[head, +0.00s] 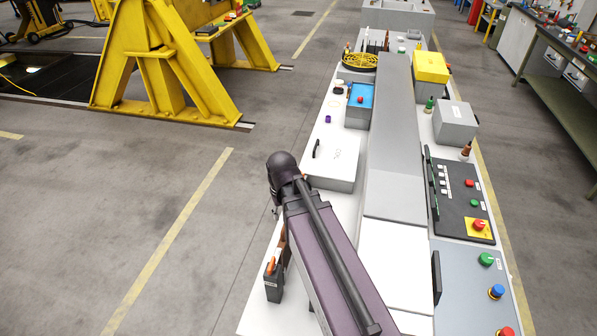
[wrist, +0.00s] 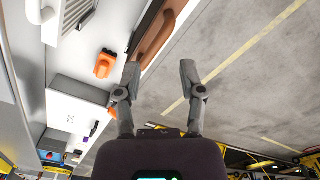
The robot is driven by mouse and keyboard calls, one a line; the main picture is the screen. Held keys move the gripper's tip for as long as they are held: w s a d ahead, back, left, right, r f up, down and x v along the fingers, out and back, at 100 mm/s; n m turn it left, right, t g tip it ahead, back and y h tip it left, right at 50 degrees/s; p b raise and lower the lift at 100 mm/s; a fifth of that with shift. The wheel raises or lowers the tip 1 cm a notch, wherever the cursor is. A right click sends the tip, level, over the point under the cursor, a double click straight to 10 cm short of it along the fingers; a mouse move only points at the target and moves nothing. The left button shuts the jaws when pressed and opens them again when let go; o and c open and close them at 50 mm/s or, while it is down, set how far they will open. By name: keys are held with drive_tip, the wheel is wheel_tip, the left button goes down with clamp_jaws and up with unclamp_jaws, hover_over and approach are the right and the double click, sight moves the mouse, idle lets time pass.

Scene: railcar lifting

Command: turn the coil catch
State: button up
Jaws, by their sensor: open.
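A white box with lettering that seems to read "COIL" (head: 340,170) sits on the long white bench in the head view. A black upright catch or handle (head: 317,149) stands on its top, near the left side. In the wrist view a white lettered box (wrist: 72,118) lies left of my gripper, with a small dark piece (wrist: 93,129) on it. My gripper (wrist: 159,74) is open, with nothing between its fingertips, apart from the box. In the head view my arm hides the fingers.
A black block with an orange lever (head: 272,268) stands at the bench's left edge, close to my arm. A blue box with a red button (head: 360,95) is beyond the coil box. Button panels (head: 465,200) line the right. Open floor (head: 130,220) lies left.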

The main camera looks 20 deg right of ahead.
drive_tip(key=w+d+n, duration=0.1)
drive_tip(key=w+d, duration=0.4)
drive_tip(key=w, duration=0.6)
drive_tip(key=w+d+f+n+b, duration=0.1)
drive_tip(key=w+d, duration=0.5)
drive_tip(key=w, duration=0.5)
drive_tip(key=w+d+f+n+b, duration=0.1)
drive_tip(key=w+d, duration=0.4)
drive_tip(key=w, duration=0.5)
drive_tip(key=shift+w+d, duration=0.4)
drive_tip(key=shift+f, duration=0.25)
wheel_tip(320, 180, down, 14)
drive_tip(key=b, duration=1.3)
drive_tip(key=shift+r+b, duration=0.25)
drive_tip(key=shift+b, duration=0.15)
drive_tip(key=shift+c, duration=0.2)
